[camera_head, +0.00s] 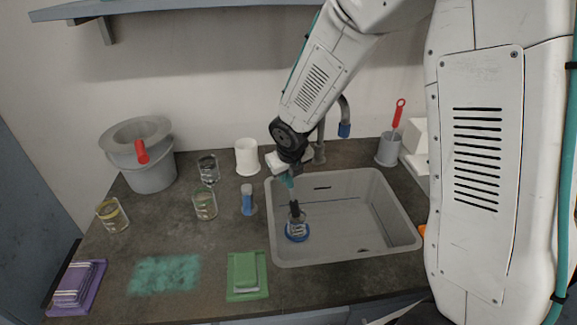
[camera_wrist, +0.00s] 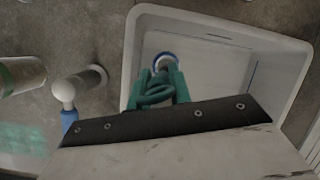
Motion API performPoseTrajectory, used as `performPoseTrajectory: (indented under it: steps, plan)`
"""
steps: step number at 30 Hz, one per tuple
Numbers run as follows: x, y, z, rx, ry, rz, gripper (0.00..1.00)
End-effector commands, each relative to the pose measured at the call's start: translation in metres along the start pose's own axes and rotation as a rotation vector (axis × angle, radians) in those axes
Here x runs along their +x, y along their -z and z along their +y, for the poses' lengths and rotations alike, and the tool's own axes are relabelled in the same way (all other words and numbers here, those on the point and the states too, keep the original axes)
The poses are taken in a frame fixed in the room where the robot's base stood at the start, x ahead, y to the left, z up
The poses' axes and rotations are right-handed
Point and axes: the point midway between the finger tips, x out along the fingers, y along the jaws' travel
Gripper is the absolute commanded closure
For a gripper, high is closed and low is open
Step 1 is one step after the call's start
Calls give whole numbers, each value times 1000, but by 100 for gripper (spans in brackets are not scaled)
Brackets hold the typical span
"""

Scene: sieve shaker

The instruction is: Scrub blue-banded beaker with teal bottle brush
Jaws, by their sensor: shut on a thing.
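The blue-banded beaker (camera_head: 297,236) stands in the sink, near its left wall. In the wrist view its blue rim or band (camera_wrist: 172,54) shows just beyond my fingers. My gripper (camera_head: 288,178) is above the left part of the sink, pointing down. It is shut on the teal bottle brush, whose teal handle (camera_wrist: 155,93) shows between the fingers in the wrist view. The brush's dark shaft and head (camera_head: 294,210) reach down to the beaker's mouth, and the lower end appears to be inside it. The exact depth and any contact with the glass are hard to tell.
The grey sink (camera_head: 345,255) has free room on its right. Left of it stand a blue-and-white bottle (camera_head: 248,200), a green-banded beaker (camera_head: 204,205), a dark-banded beaker (camera_head: 208,170) and a white cup (camera_head: 247,157). The faucet (camera_head: 320,150) rises behind my gripper. A green cloth (camera_head: 247,290) lies in front.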

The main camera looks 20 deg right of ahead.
Motion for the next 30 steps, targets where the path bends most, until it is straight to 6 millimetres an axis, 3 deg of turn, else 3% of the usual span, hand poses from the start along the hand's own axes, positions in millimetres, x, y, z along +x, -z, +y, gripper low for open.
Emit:
performPoseTrajectory:
  steps: [21, 30]
  plan:
    - [58, 26, 0, -2, -1, 3, 100]
    - [68, 30, 0, 1, -2, 1, 100]
